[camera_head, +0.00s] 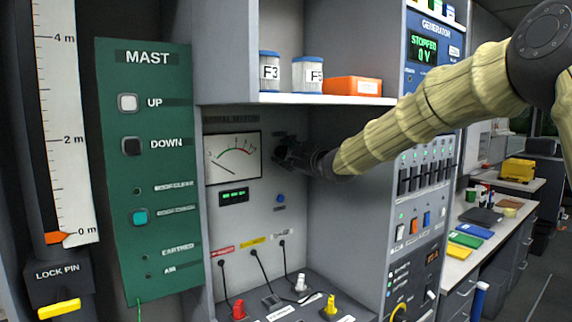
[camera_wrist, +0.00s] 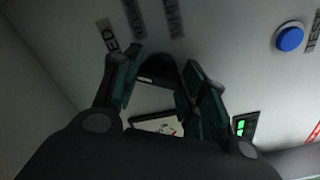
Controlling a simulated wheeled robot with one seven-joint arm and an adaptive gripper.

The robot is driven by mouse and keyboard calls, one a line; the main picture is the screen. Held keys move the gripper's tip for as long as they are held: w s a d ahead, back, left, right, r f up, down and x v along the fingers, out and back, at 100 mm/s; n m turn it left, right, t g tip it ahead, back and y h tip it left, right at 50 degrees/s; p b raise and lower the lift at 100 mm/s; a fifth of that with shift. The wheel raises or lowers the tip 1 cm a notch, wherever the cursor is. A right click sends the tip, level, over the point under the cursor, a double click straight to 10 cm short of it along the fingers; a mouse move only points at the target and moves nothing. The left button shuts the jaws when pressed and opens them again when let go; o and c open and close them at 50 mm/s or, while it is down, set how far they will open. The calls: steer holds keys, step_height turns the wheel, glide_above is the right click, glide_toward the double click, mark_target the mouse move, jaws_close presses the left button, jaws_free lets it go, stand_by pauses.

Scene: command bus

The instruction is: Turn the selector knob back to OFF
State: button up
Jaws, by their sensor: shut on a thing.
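The selector knob (camera_wrist: 160,69) is a dark round knob on the pale panel, partly hidden between my fingers in the wrist view. My gripper (camera_wrist: 155,82) is shut on it, with one green-padded finger on each side. In the head view my gripper (camera_head: 286,152) reaches the panel just right of the analog meter (camera_head: 233,157) and hides the knob. Printed labels (camera_wrist: 148,24) fan around the knob but are only partly legible. I cannot tell which label the knob points to.
A blue button (camera_head: 281,198) and a green display (camera_head: 233,195) sit below the meter. A shelf (camera_head: 320,99) with two jars and an orange box (camera_head: 353,86) hangs above my gripper. Cabled plugs (camera_head: 239,310) stand below. The generator cabinet (camera_head: 420,130) rises on the right.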

steer(key=shift+f+n+b, duration=0.1)
steer(key=shift+n+b, duration=2.6)
steer(key=shift+n, duration=0.5)
steer(key=o, duration=1)
steer(key=v, duration=1.2)
steer(key=shift+s, duration=0.1)
